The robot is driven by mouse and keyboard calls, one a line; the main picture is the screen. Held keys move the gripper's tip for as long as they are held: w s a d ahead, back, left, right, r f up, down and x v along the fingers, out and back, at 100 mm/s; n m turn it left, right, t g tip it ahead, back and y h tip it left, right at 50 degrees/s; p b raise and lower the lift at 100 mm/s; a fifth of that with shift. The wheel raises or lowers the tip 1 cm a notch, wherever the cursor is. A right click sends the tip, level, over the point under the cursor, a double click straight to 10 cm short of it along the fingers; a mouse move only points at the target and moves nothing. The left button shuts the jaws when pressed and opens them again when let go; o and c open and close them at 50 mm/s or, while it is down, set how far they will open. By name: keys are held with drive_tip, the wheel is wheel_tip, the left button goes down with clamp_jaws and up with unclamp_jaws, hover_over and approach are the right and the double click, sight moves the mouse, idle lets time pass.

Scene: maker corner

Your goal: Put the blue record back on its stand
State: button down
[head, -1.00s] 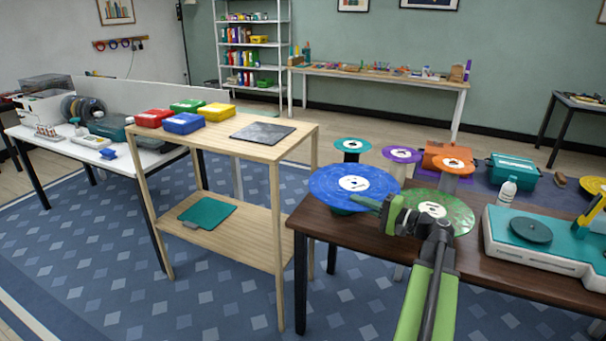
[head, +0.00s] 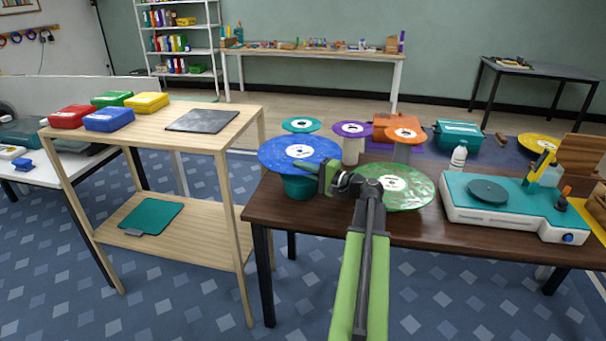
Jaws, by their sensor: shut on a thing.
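The blue record (head: 275,152) is a large flat disc with a white label, over the left end of the dark brown table (head: 330,222). My gripper (head: 326,178) is at its front right edge and is shut on it. A teal round stand (head: 298,188) shows directly below the record. The record hides the stand's top, so I cannot tell whether they touch.
Small teal (head: 300,125), purple (head: 352,129) and orange (head: 404,134) discs on stands are behind. A white bottle (head: 458,157) and a teal-and-white record player (head: 515,208) are to the right.

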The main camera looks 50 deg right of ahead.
drive_tip(key=shift+w+d+f, duration=0.25)
drive_tip(key=shift+w+d, duration=0.05)
drive_tip(key=shift+d, duration=0.05)
wheel_tip(320, 180, down, 7)
drive_tip(key=b, duration=0.6)
drive_tip(key=shift+r+b, duration=0.15)
drive_tip(key=shift+b, duration=0.2)
drive_tip(key=shift+s+f+b, duration=0.1)
drive_tip(key=shift+f+b, duration=0.55)
idle(1.2)
drive_tip(key=c, duration=1.5)
unclamp_jaws()
drive_tip(key=shift+a, duration=0.1)
drive_tip(key=v, duration=1.7)
drive_tip(key=shift+s+a, duration=0.15)
drive_tip(key=shift+s, duration=0.15)
